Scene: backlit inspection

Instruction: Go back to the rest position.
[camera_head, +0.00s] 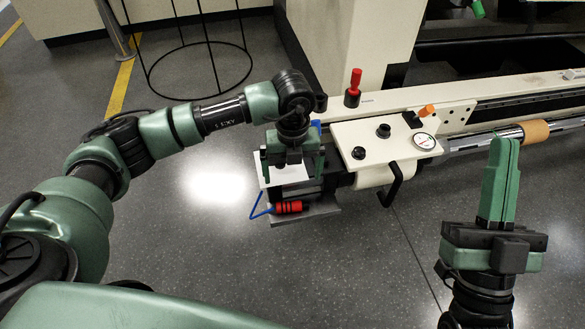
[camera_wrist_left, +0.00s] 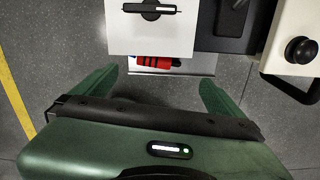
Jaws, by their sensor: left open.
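My left gripper (camera_head: 292,172) is open and points down over the small end platform of the machine. In the left wrist view its two green fingers (camera_wrist_left: 160,95) are spread apart with nothing between the tips. A white plate (camera_head: 285,176) lies just below it; it also shows in the left wrist view (camera_wrist_left: 150,38), with a black handle-like piece on it. A red and black item with a blue loop (camera_head: 289,207) lies on the grey ledge (camera_head: 318,212) beside the plate. My right gripper (camera_head: 503,142) points up at the right, its green fingers together, apparently empty.
The cream machine bed (camera_head: 378,138) carries a red-topped lever (camera_head: 354,82), black knobs, a gauge (camera_head: 424,141) and a black bent handle (camera_head: 393,184). An orange-brown sleeve (camera_head: 535,131) sits on the silver shaft. A black wire frame (camera_head: 200,70) stands behind. Floor in front is clear.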

